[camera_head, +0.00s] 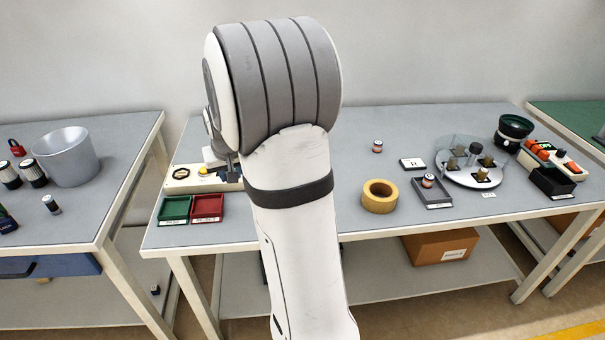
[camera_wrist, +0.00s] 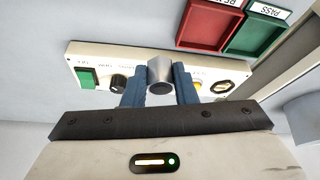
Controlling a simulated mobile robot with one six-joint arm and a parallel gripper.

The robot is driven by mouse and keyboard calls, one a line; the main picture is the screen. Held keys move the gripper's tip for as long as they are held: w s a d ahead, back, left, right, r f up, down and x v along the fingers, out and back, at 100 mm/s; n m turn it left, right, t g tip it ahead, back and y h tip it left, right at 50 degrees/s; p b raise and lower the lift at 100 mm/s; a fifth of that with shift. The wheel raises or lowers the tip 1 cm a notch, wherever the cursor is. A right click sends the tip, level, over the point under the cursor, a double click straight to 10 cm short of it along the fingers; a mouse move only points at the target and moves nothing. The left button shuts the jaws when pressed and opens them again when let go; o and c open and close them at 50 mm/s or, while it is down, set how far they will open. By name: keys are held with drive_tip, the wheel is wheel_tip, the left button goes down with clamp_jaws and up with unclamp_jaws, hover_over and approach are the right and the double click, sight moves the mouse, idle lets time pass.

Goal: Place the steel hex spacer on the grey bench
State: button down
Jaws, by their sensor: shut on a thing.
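My gripper (camera_wrist: 159,82) is shut on the steel hex spacer (camera_wrist: 160,70), a short grey metal piece between the two blue-grey fingers in the wrist view. From this angle its end looks dark and round, and its six sides are not clear. The spacer is in front of a white control panel; I cannot tell its height above it. In the head view my arm hides the spacer and most of the gripper. The grey bench (camera_head: 345,205) stands in the middle, and another grey-topped bench (camera_head: 110,150) is at the left.
The control panel (camera_wrist: 100,62) has a green switch, knobs and a yellow button. Green (camera_head: 174,209) and red (camera_head: 207,207) trays lie before it. A tape roll (camera_head: 379,197), grey tray (camera_head: 445,200) and round feeder plate (camera_head: 455,177) stand right of my arm. A metal bucket (camera_head: 68,158) is left.

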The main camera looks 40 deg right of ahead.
wheel_tip(320, 180, down, 10)
drive_tip(key=shift+s, duration=0.1)
idle(0.4)
drive_tip(key=shift+f+b, duration=0.1)
drive_tip(key=shift+b, duration=0.2)
drive_tip(key=c, duration=1.2)
unclamp_jaws()
drive_tip(key=shift+o, duration=0.2)
drive_tip(key=shift+r, duration=0.25)
drive_tip(key=v, duration=1.1)
drive_tip(key=s+a+r+n+g, duration=0.1)
drive_tip(key=s+a+n, duration=0.1)
drive_tip(key=s+a, duration=0.5)
drive_tip(key=s+a+r+n+y, duration=0.1)
drive_tip(key=s+a, duration=0.6)
drive_tip(key=s, duration=0.7)
drive_tip(key=shift+s+r+n+g+p, duration=0.4)
drive_tip(key=shift+r+n, duration=0.1)
drive_tip(key=shift+r, duration=0.3)
